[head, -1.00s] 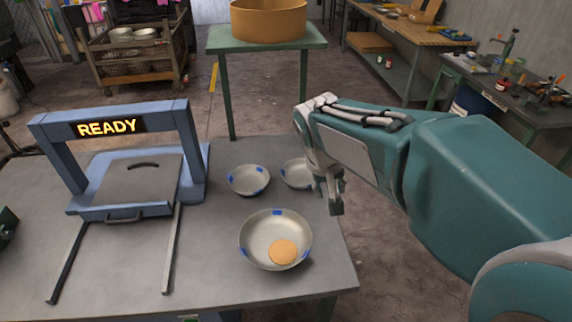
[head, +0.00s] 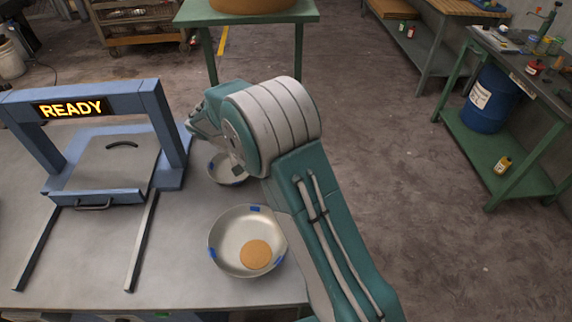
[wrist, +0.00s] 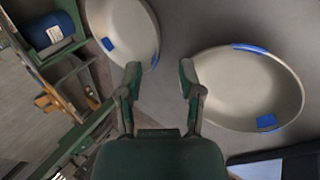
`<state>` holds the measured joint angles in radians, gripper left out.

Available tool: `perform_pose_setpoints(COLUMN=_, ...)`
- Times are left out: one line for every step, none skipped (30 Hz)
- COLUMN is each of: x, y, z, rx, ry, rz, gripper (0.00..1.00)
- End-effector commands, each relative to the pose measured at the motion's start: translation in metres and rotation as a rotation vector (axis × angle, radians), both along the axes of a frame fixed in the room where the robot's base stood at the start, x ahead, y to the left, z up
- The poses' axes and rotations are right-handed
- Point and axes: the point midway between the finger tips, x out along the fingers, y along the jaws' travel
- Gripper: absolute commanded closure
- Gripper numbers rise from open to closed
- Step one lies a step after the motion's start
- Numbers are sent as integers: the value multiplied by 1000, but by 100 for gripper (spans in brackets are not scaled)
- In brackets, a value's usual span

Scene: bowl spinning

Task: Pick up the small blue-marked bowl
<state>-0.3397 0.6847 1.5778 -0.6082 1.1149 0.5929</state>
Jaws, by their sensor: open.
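A small blue-marked bowl (head: 222,172) stands on the grey table in the head view, partly covered by my arm. The other small bowl seen earlier is hidden behind my arm there. A larger blue-marked bowl (head: 226,238) nearer the front edge holds a flat tan disc (head: 256,254). In the wrist view one blue-marked bowl (wrist: 250,90) lies right of my gripper (wrist: 160,70), and another (wrist: 125,35) lies to the upper left, cut by the frame edge. My gripper is open, its fingers apart with bare table between them. I cannot tell whether the left finger touches a rim.
A blue frame with a READY sign (head: 150,100) and a grey lidded plate (head: 110,165) stands on the left of the table (head: 185,270). Two rails run from it to the front. A green stand (head: 260,14) is behind. Open floor lies to the right.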

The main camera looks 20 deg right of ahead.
Motion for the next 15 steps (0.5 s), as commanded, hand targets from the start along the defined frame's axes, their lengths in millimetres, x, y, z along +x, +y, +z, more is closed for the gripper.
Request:
perform_pose_setpoints(x=-1, y=-7, z=-9, rx=0, ry=5, rz=-3, gripper=52)
perform_pose_setpoints(x=0, y=-10, z=-13, rx=1, ry=4, rz=-3, gripper=52)
perform_pose_setpoints(x=0, y=-15, z=-18, rx=2, ry=4, rz=-3, gripper=52)
perform_pose_setpoints(x=1, y=-17, z=-21, rx=3, ry=2, rz=-2, gripper=52)
perform_pose_setpoints(x=1, y=-19, z=-23, rx=3, ry=2, rz=-2, gripper=52)
perform_pose_setpoints(x=1, y=-21, z=-26, rx=4, ry=2, rz=-2, gripper=52)
perform_pose_setpoints(x=1, y=-23, z=-27, rx=5, ry=2, rz=-2, gripper=52)
perform_pose_setpoints(x=1, y=-24, z=-29, rx=6, ry=2, rz=-2, gripper=52)
perform_pose_setpoints(x=1, y=-26, z=-30, rx=7, ry=2, rz=-2, gripper=52)
perform_pose_setpoints(x=1, y=-27, z=-32, rx=8, ry=2, rz=-2, gripper=52)
perform_pose_setpoints(x=1, y=-28, z=-34, rx=7, ry=3, rz=-2, gripper=52)
perform_pose_setpoints(x=0, y=-30, z=-37, rx=7, ry=4, rz=-2, gripper=52)
perform_pose_setpoints(x=0, y=-32, z=-40, rx=6, ry=5, rz=-3, gripper=52)
perform_pose_setpoints(x=0, y=-34, z=-43, rx=5, ry=5, rz=-3, gripper=52)
perform_pose_setpoints(x=0, y=-38, z=-48, rx=4, ry=4, rz=-2, gripper=52)
